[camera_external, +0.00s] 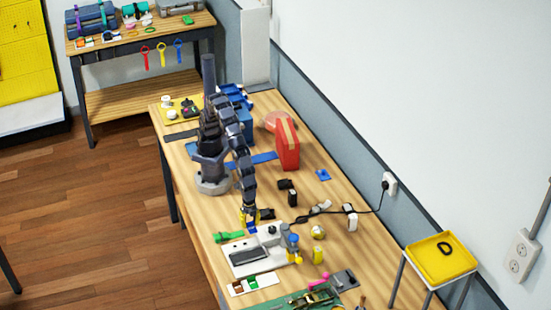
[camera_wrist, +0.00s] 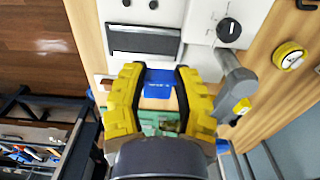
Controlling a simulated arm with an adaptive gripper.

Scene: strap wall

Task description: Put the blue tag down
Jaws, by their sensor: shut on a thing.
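My gripper (camera_external: 249,216) has yellow fingers and hangs over the wooden workbench, just behind the white device. In the wrist view, my gripper (camera_wrist: 159,88) is shut on the blue tag (camera_wrist: 158,79), which sits between the dark finger pads. The tag also shows as a small blue patch below the fingers in the external view (camera_external: 252,230). Whether the tag touches anything below it I cannot tell.
The white device (camera_external: 240,265) has a grey panel (camera_wrist: 143,42), a black knob (camera_wrist: 229,31) and a grey lever (camera_wrist: 236,72). A green strap (camera_external: 228,237) lies left. A card with coloured pieces (camera_external: 252,284), a green mat (camera_external: 290,302) and a yellow tray (camera_external: 440,262) are in front.

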